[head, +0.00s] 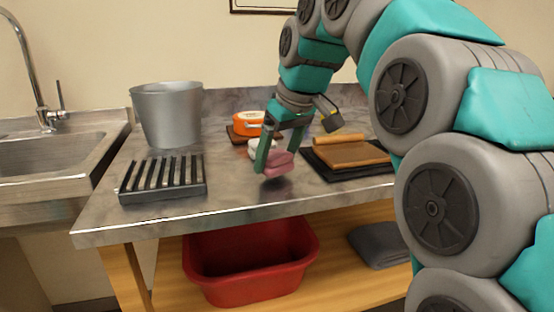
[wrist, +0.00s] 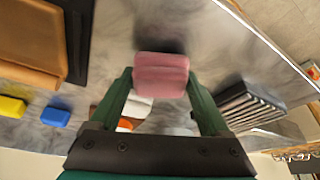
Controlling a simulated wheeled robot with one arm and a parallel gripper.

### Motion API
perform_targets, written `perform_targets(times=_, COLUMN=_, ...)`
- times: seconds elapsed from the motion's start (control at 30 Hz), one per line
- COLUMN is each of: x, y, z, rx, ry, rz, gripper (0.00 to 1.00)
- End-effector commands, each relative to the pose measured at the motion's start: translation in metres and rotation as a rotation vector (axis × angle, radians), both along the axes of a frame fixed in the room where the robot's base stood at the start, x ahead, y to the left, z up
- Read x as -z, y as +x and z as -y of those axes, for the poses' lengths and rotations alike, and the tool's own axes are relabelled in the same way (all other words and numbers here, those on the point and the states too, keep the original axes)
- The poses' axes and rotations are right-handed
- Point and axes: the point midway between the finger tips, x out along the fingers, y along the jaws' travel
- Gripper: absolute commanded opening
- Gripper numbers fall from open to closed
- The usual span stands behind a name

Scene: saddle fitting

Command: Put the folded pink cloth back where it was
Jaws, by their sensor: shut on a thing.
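The folded pink cloth (head: 278,163) is between the fingers of my gripper (head: 268,150) in the head view, held just above the grey counter top. A dark shadow lies on the counter under it. In the wrist view the pink cloth (wrist: 161,75) sits between the two green fingertips of my gripper (wrist: 161,82). My gripper is shut on the cloth.
A slotted dark rack (head: 163,178) and a metal pot (head: 167,112) stand on the left. Behind my gripper are an orange pot (head: 249,123) and a white item (head: 258,153). A black tray (head: 318,168) with brown leather is right. A red tub (head: 250,270) sits below.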

Motion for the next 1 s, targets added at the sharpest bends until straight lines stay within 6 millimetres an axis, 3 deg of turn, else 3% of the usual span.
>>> perform_targets(times=0.53, x=0.0142, y=-0.0008, z=0.0004, rx=0.0, ry=0.001, rz=0.001, gripper=0.28)
perform_targets(times=0.57, x=0.0132, y=-0.0006, z=0.0004, rx=-0.001, ry=0.0, rz=0.001, gripper=0.83)
perform_targets(times=0.7, x=0.013, y=-0.0006, z=0.0004, rx=-0.001, ry=0.0, rz=0.001, gripper=0.99)
perform_targets(times=1.0, x=0.0096, y=-0.0006, z=0.0003, rx=-0.001, ry=0.0, rz=0.001, gripper=1.0)
